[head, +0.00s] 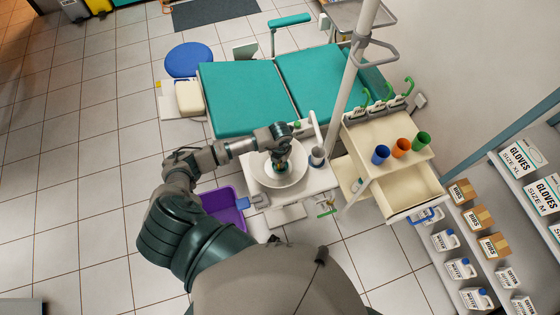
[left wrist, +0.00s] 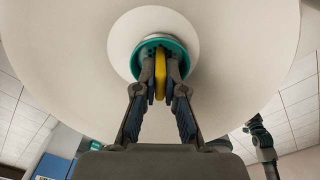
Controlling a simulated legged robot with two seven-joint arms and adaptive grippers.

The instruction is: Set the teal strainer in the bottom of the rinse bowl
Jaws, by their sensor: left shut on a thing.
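The white rinse bowl (head: 260,174) sits on the unit beside the teal chair, and its inside fills most of the left wrist view (left wrist: 225,75). My left gripper (head: 281,164) reaches down into the bowl from above. In the left wrist view, its fingers (left wrist: 160,82) are shut on a yellow upright piece at the middle of the round teal strainer (left wrist: 181,52). The strainer lies over the round centre of the bowl. I cannot tell whether it touches the bottom. My right gripper is out of view.
A grey cup (head: 317,156) stands just right of the bowl. A pale cart (head: 365,140) with blue, orange and green cups and an open drawer is further right. A purple tub (head: 222,204) is at lower left of the bowl. A light pole (head: 350,80) rises behind.

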